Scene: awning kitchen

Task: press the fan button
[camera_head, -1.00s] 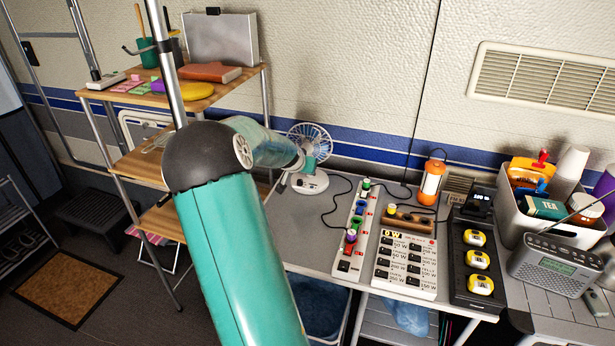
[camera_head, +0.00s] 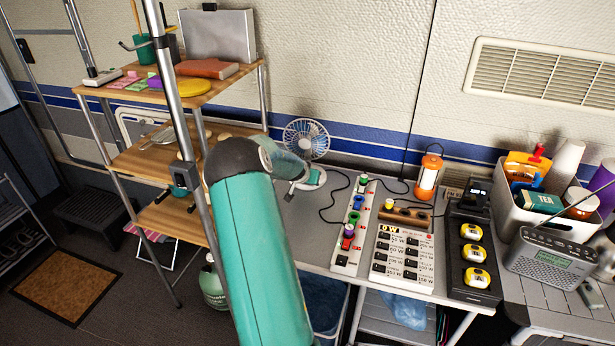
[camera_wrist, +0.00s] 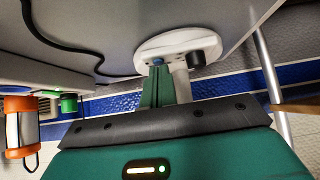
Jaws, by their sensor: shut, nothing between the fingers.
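The white fan (camera_head: 306,139) stands at the back left of the grey table, with its round base (camera_head: 317,180) partly hidden by my arm. In the wrist view, the fan base (camera_wrist: 150,46) appears at the top, with a dark knob (camera_wrist: 205,50) on one side. A small blue button (camera_wrist: 157,61) shows on the base at the tip of my gripper. My gripper (camera_wrist: 157,68) is shut and empty, its teal fingers pointing at this button. I cannot tell whether they touch it. In the head view, my gripper (camera_head: 293,188) is beside the base.
A power strip (camera_head: 352,225) with coloured plugs, a labelled switch panel (camera_head: 403,255) and an orange lantern (camera_head: 428,178) stand to the right. A black cable (camera_wrist: 65,42) runs across the table near the fan. A wooden shelf (camera_head: 160,160) stands to the left.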

